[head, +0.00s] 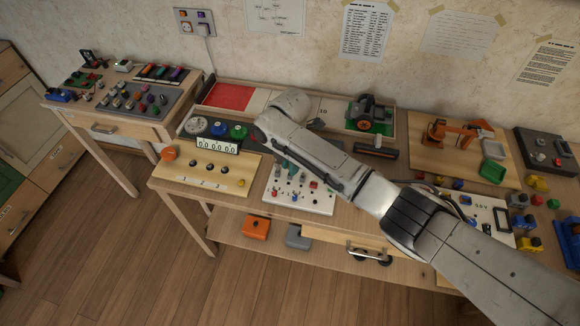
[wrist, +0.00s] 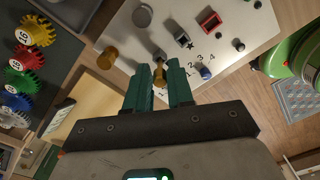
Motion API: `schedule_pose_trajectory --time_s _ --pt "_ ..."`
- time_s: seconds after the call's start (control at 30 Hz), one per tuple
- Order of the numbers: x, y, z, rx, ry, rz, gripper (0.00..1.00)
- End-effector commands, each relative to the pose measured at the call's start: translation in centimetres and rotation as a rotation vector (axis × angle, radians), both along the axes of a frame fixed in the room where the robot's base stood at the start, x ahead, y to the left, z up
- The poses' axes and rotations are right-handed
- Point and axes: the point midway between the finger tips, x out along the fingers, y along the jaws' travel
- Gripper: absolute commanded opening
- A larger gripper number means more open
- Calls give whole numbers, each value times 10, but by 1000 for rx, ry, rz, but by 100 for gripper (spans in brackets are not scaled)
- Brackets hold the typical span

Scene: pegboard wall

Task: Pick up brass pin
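A small brass pin (wrist: 160,74) shows in the wrist view between the tips of my gripper (wrist: 161,68). The two teal fingers stand a narrow gap apart, one on each side of it. I cannot tell whether they press on the pin. Behind the fingertips is a white board (wrist: 202,58) with several pegs, holes and printed marks; whether the pin is in the board is hidden. A wider brass cylinder (wrist: 107,58) is to the left of the fingers. In the head view my arm hides most of the gripper above the white board (head: 322,203).
A wooden panel with numbers (head: 207,177) lies left of the board, with a counter box (head: 217,146) behind it. An orange crane model (head: 455,132) and a second white board (head: 487,215) are to the right. Coloured gears (wrist: 22,82) show at left in the wrist view.

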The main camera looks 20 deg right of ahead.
Motion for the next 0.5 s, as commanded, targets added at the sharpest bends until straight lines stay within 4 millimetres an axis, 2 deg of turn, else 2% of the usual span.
schedule_pose_trajectory --time_s 0.13,0.37,0.5 --pt "0 0 -12 0 0 0 22" --pt "0 0 -14 0 -1 0 22" --pt "0 0 -14 0 -1 0 10"
